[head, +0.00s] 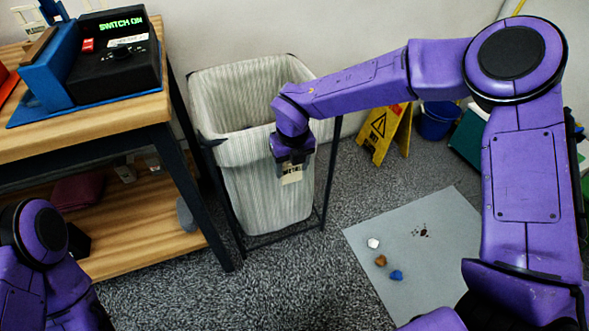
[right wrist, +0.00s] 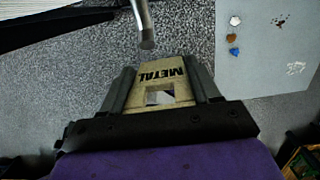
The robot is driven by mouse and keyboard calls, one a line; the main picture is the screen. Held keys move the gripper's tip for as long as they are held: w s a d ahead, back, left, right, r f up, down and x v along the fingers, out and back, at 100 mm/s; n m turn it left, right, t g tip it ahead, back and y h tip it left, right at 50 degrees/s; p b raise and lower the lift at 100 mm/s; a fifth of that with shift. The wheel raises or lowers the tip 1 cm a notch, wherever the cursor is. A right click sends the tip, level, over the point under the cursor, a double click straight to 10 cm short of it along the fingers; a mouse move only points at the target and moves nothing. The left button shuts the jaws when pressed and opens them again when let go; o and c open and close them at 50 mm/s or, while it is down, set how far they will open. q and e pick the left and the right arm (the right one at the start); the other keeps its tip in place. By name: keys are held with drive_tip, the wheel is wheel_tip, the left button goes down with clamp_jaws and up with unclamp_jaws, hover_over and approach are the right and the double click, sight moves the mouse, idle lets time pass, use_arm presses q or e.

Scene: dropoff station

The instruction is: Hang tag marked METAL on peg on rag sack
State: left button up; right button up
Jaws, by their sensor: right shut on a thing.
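My right gripper (head: 292,163) is in front of the striped rag sack (head: 262,194). It is shut on a beige tag (head: 292,174), which hangs below the fingers. In the right wrist view the tag (right wrist: 146,90) reads METAL, upside down, and has a square hole close to the gripper (right wrist: 165,92). A grey rod with a rounded end, seemingly the peg (right wrist: 143,22), comes in from the top of that view. Its end appears just beyond the tag's far edge, apart from it in the picture. The peg is hidden in the head view. My left gripper is out of view.
The sack hangs in a dark metal frame (head: 327,180). A wooden workbench (head: 100,124) with a black device (head: 115,60) stands left. A yellow wet-floor sign (head: 381,135) and blue bucket (head: 437,118) are behind right. A grey mat (head: 440,235) with small lumps lies right.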

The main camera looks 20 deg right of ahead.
drive_tip(key=w+f, duration=0.1)
drive_tip(key=w, duration=0.5)
drive_tip(key=shift+w+f, duration=0.2)
drive_tip(key=shift+f, duration=0.05)
idle(0.3)
drive_tip(key=shift+a, duration=0.1)
idle(0.4)
drive_tip(key=o, duration=1.1)
drive_tip(key=shift+f, duration=0.1)
